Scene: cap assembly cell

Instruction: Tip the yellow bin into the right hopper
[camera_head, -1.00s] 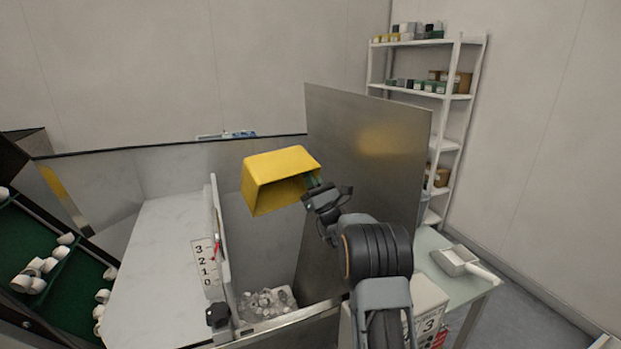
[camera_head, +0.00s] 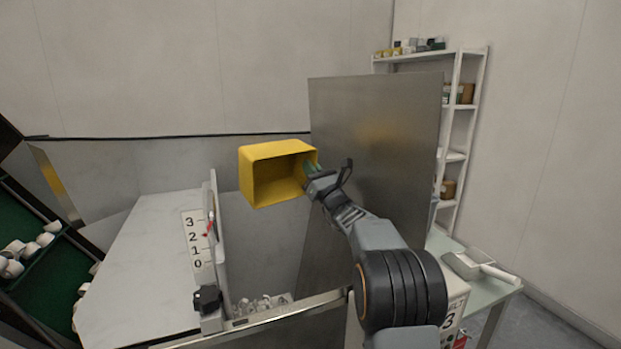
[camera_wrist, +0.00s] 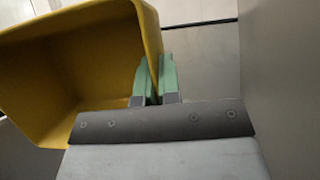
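The yellow bin (camera_head: 250,178) is held in the air above the hopper, turned on its side with its open mouth facing the head camera. Its inside looks empty. My gripper (camera_head: 312,169) is at the bin's right edge. In the wrist view, the green fingers (camera_wrist: 157,80) are closed on the wall of the yellow bin (camera_wrist: 75,14). The hopper (camera_head: 262,245) is the grey-walled bay below, with a pile of whitish pieces (camera_head: 262,303) at its bottom. Its front rim hides part of the pile.
A tall metal panel (camera_head: 375,150) stands right beside my gripper. A partition with a 3-2-1-0 scale (camera_head: 194,240) and a black knob (camera_head: 207,299) bounds the hopper on the left. A white scoop (camera_head: 478,267) lies on the side table. Shelves (camera_head: 460,130) stand behind.

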